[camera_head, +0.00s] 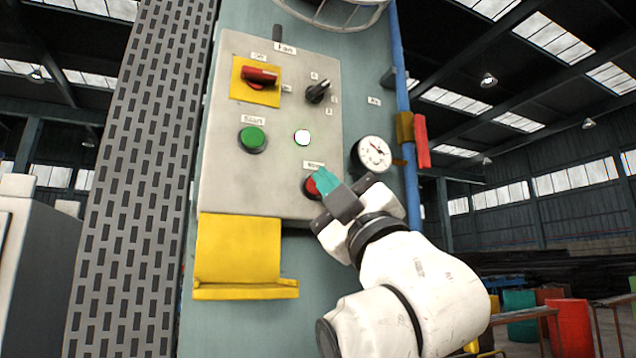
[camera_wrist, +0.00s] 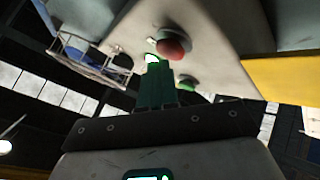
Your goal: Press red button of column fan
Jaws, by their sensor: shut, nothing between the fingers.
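The grey fan control panel (camera_head: 225,185) is on a teal column, with a "Fan" label at its top. Its red button (camera_head: 310,189) is at the lower right, partly hidden by my gripper. My gripper (camera_head: 325,180) is shut and empty, its teal fingertips right in front of or beside the red button. In the wrist view the red button (camera_wrist: 172,49) stands out from the panel just beyond and right of my fingertips (camera_wrist: 155,68). A small gap seems to show there, but I cannot tell whether they touch.
A green button (camera_head: 252,139), a lit white lamp (camera_head: 302,138), a red rotary switch (camera_head: 260,77) and a black knob (camera_head: 317,92) share the panel. A pressure gauge (camera_head: 373,154) is close to the right. A yellow bracket (camera_head: 238,255) sticks out below the panel.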

